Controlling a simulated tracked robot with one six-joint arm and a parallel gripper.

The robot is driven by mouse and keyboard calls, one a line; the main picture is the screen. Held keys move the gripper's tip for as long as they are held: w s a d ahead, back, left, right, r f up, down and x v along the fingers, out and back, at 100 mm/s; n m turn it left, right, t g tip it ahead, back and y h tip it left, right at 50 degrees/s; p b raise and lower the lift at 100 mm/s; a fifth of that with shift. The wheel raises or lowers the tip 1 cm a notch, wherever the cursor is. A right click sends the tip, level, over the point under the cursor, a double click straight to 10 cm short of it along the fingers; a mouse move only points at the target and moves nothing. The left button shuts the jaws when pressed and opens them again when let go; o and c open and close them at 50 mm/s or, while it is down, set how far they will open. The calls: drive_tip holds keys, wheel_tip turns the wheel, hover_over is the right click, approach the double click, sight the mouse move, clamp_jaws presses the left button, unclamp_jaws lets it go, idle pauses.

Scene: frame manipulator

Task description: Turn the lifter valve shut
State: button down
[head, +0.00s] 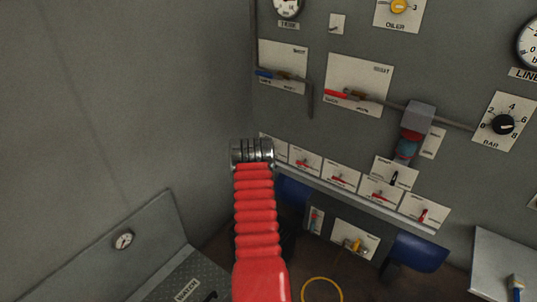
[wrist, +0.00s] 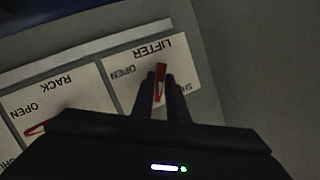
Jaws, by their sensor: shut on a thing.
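The lifter valve plate (wrist: 142,67) is white and shows upside down in the wrist view, with LIFTER, OPEN and part of SHUT readable. Its red handle (wrist: 160,80) lies between the two dark fingers of my gripper (wrist: 161,78), which is shut on it. The handle stands nearly upright in the picture, between the OPEN and SHUT words. The right finger covers part of the plate. In the head view my red arm ends at the left end of the row of valve plates, and the fingertips and lifter handle are hidden.
The rack valve plate (wrist: 60,97) with a red handle sits beside the lifter plate. More red-handled plates (head: 340,177) run rightward along the panel. Two larger lever plates (head: 357,85) and a pipe are above. A plain grey wall (head: 120,110) stands left.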

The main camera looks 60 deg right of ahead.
drive_tip(key=shift+w+a+f+n+g+y, duration=0.1)
drive_tip(key=shift+n+g+y, duration=0.25)
drive_tip(key=shift+n+g, duration=0.45)
drive_tip(key=shift+w+a+f+n+g+y, duration=0.1)
drive_tip(key=shift+n+g+y, duration=0.3)
drive_tip(key=shift+n, duration=0.7)
drive_tip(key=shift+s, duration=0.1)
drive_tip(key=c, duration=2.2)
unclamp_jaws()
drive_tip(key=o, duration=0.5)
drive_tip(key=shift+d+r, duration=0.15)
drive_tip(key=shift+r, duration=0.1)
drive_tip(key=shift+c, duration=0.2)
drive_tip(key=shift+r, duration=0.1)
drive_tip(key=v, duration=1.3)
drive_tip(key=shift+w+a, duration=0.2)
drive_tip(key=shift+a, duration=0.2)
